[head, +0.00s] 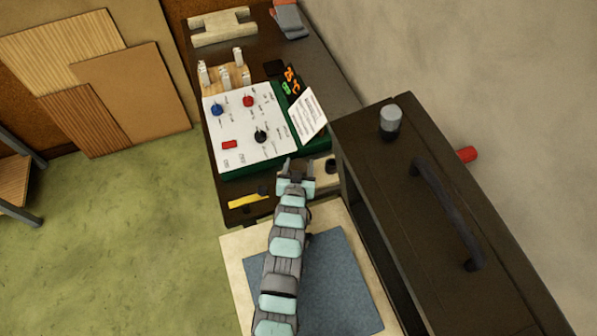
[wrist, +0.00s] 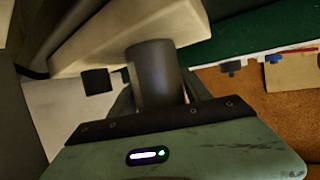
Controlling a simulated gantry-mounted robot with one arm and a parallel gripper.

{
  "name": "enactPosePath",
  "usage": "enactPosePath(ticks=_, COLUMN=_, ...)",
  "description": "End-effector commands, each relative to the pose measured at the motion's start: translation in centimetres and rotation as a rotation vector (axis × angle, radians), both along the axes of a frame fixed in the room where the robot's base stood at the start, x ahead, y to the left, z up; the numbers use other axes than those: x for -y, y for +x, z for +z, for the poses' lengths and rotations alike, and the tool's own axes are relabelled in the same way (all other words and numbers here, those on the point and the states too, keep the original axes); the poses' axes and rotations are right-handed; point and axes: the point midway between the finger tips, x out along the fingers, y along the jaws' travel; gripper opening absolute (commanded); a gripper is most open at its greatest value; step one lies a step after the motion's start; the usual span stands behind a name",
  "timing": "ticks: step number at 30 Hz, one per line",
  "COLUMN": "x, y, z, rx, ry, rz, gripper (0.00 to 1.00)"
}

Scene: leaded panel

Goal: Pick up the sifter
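The dark cabinet (head: 380,160) with a curved handle rises right of my arm. The control board (head: 248,128) with knobs lies beyond my gripper. A cream block (head: 326,178) sits close at its right, a yellow item (head: 247,201) at left. A blue-grey mat (head: 335,280) lies below the arm.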

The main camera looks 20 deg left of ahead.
Motion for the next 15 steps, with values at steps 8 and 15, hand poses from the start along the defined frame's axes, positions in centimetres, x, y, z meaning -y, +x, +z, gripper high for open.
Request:
enactPosePath(ticks=8, x=0.0, y=0.0, z=0.02, rx=0.0, ry=0.0, rz=0.0, gripper=0.33)
enactPosePath(ticks=15, x=-0.01, y=0.0, z=0.03, rx=0.001, ry=0.0, rz=0.0, gripper=0.13)
